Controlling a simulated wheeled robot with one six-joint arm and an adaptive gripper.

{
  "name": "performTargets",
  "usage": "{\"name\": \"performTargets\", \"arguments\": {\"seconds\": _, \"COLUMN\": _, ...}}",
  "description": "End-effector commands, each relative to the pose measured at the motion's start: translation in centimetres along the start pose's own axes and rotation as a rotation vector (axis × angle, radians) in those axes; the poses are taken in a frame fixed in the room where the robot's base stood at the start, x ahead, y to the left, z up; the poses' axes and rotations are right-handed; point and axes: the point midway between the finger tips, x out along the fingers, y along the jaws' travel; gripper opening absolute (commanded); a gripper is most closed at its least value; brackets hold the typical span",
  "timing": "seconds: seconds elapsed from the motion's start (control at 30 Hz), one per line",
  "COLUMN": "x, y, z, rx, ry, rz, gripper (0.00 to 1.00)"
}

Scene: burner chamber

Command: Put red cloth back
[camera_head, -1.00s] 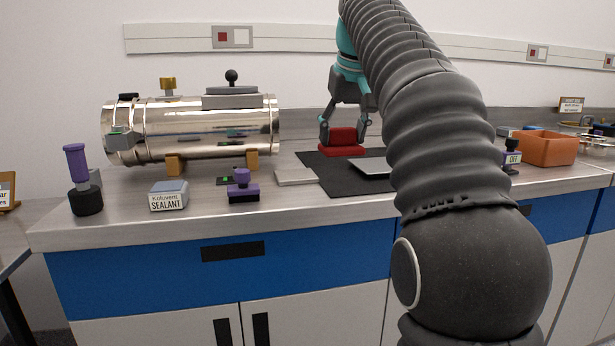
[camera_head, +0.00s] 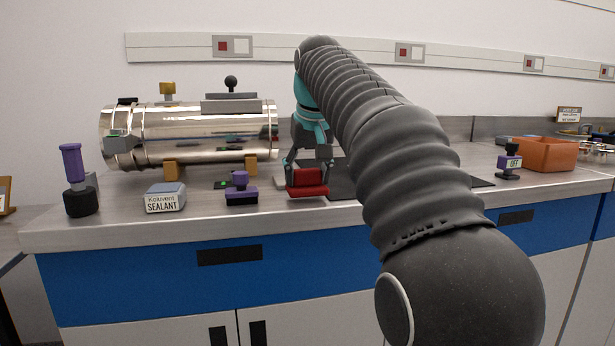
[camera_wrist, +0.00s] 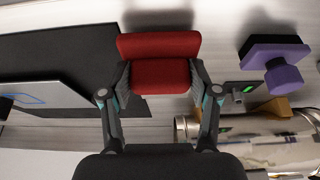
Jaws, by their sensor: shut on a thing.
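The red cloth (camera_head: 307,180) is a folded red block between the fingers of my gripper (camera_head: 308,172). In the wrist view the cloth (camera_wrist: 160,48) sits across the fingertips, and my gripper (camera_wrist: 160,80) is shut on it from both sides. In the head view the cloth is at the left edge of the black mat (camera_head: 345,185), near the front of the bench. I cannot tell whether it touches the bench top. My arm hides much of the mat.
A purple-handled stamp-like tool (camera_head: 240,190) stands just left of my gripper. The shiny metal cylinder (camera_head: 200,135) lies behind it on wooden supports. A Koluvent sealant box (camera_head: 165,198) and a purple-topped tool (camera_head: 75,180) are further left. An orange bin (camera_head: 545,154) stands right.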

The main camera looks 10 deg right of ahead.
Motion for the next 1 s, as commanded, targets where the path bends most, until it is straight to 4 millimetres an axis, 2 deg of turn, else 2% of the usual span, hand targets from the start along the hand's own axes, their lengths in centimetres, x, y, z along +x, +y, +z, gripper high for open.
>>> {"name": "performTargets", "arguments": {"seconds": 0.43, "x": 0.76, "y": 0.01, "z": 0.31, "rx": 0.0, "ry": 0.0, "rz": 0.0, "gripper": 0.24}}
{"name": "performTargets", "arguments": {"seconds": 0.47, "x": 0.77, "y": 0.01, "z": 0.31, "rx": 0.0, "ry": 0.0, "rz": 0.0, "gripper": 0.64}}
{"name": "performTargets", "arguments": {"seconds": 0.5, "x": 0.71, "y": 0.01, "z": 0.28, "rx": 0.0, "ry": 0.0, "rz": 0.0, "gripper": 0.74}}
{"name": "performTargets", "arguments": {"seconds": 0.57, "x": 0.71, "y": 0.01, "z": 0.28, "rx": 0.0, "ry": 0.0, "rz": 0.0, "gripper": 0.87}}
{"name": "performTargets", "arguments": {"seconds": 0.87, "x": 0.67, "y": 0.01, "z": 0.27, "rx": 0.0, "ry": 0.0, "rz": 0.0, "gripper": 0.87}}
{"name": "performTargets", "arguments": {"seconds": 1.0, "x": -0.13, "y": 0.01, "z": -0.07, "rx": 0.0, "ry": 0.001, "rz": 0.0, "gripper": 0.87}}
